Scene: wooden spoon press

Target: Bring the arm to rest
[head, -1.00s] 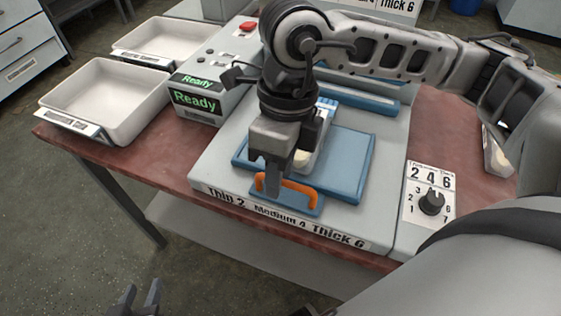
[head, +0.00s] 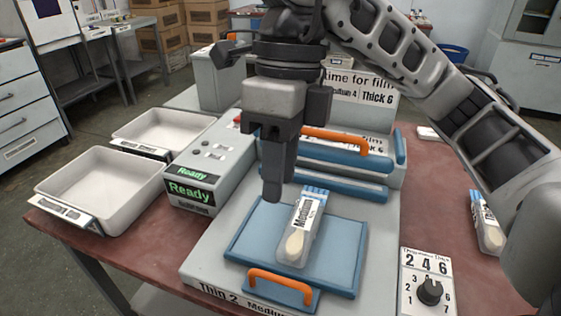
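My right gripper (head: 276,190) points down above the back left part of the blue press plate (head: 340,262), apart from its front orange handle (head: 282,285). I see its fingers nearly edge-on, so whether they are open or shut does not show. A clear packet with a wooden spoon (head: 301,228) lies on the plate, its label partly reading "Medium". The press (head: 225,235) has a second orange handle (head: 338,139) on blue bars at the back, partly behind my gripper. My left gripper is not in view.
Two empty white trays (head: 72,205) stand at the left. A control box (head: 205,165) shows "Ready" in green. A thickness dial (head: 430,291) sits at the front right. Another packet (head: 487,225) lies on the red table by my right arm. Cabinets and boxes stand behind.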

